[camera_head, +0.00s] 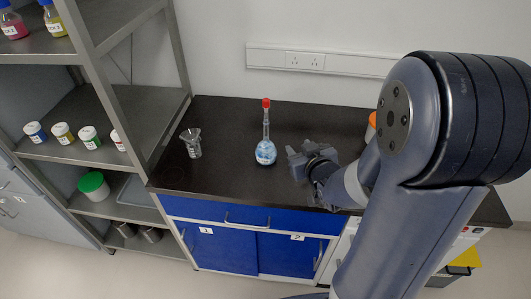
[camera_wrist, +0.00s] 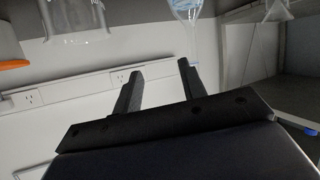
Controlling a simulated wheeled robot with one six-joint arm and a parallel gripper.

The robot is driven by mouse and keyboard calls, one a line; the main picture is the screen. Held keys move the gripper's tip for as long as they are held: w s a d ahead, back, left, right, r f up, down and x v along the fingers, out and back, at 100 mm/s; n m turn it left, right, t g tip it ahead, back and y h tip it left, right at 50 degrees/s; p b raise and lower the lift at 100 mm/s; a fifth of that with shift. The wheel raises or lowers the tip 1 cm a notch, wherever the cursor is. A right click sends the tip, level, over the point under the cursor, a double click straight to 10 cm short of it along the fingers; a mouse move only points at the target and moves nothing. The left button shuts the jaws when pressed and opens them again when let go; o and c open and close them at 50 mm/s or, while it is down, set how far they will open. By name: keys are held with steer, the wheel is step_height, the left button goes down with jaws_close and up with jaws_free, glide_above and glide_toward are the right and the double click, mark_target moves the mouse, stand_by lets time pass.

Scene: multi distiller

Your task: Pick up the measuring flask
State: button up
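The measuring flask (camera_head: 266,151) stands upright on the black worktop, with a long clear neck, a red-orange stopper and a round bottom with blue-and-white contents or marking. My gripper (camera_head: 293,160) is just to its right, low over the worktop and apart from it. In the wrist view, which looks upside down, the flask (camera_wrist: 188,8) is at the top edge, its neck pointing down beside the right finger. My gripper (camera_wrist: 160,70) is open there, with nothing between its fingers. Part of the flask is cut off by the frame.
A small glass vessel with a funnel (camera_head: 192,144) stands left of the flask. An orange-topped container (camera_head: 371,121) is partly hidden behind my arm. A clear glass vessel (camera_wrist: 78,18) shows in the wrist view. A metal shelf (camera_head: 150,110) with bottles and jars borders the worktop's left side.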

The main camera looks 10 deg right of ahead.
mark_target(267, 136)
steer(key=w+a+f+t+y, duration=0.1)
steer(key=w+a, duration=0.1)
steer(key=w, duration=0.1)
steer(key=w+a+f+t+y, duration=0.1)
steer(key=w+a+f+y, duration=0.1)
steer(key=w+a, duration=0.1)
steer(key=w+a+f+n+t+y, duration=0.1)
steer(key=w+a, duration=0.1)
steer(key=w, duration=0.3)
steer(key=shift+w+a+f+y, duration=0.1)
steer(key=shift+a+f+y, duration=0.2)
steer(key=shift+f, duration=0.1)
steer(key=shift+w+a+f, duration=0.1)
steer(key=shift+w+a, duration=0.05)
steer(key=shift+w, duration=0.3)
steer(key=shift+c, duration=0.6)
jaws_close()
